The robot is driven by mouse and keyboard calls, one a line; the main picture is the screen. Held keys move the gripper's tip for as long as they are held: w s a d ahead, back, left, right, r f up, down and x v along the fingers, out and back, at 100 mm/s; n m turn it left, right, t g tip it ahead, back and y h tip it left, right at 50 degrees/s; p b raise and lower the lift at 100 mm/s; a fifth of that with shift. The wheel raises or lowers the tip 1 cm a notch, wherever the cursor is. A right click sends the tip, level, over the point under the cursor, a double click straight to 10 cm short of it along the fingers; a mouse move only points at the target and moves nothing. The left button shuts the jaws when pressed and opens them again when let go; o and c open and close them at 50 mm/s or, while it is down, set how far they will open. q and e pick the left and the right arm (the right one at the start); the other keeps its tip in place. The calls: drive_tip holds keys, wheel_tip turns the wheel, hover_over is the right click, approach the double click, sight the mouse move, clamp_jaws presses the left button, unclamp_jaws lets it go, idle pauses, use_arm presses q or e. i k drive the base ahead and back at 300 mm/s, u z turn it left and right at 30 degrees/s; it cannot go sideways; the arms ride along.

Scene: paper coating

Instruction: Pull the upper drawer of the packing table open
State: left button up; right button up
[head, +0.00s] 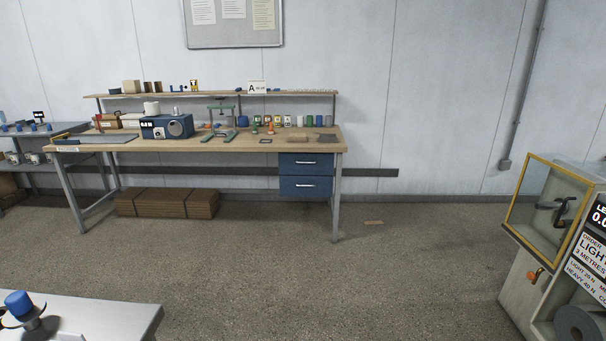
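The packing table (215,142) stands against the back wall, some way off across the floor. It has a wooden top and grey metal legs. Under the right end of its top hang two blue drawers, one above the other. The upper drawer (306,167) has a pale bar handle (306,162) and looks shut. The lower drawer (306,192) has a similar handle and also looks shut. Neither of my grippers shows in the head view.
A grey table corner (110,308) with a blue-topped item is at the near left. A machine with a yellow-framed window (548,205) stands at the right. Strapped flat cardboard (168,203) lies under the packing table. The floor (290,270) before the drawers is clear.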

sight(289, 164)
drive_tip(key=i, duration=3.6)
drive_tip(key=z, duration=1.3)
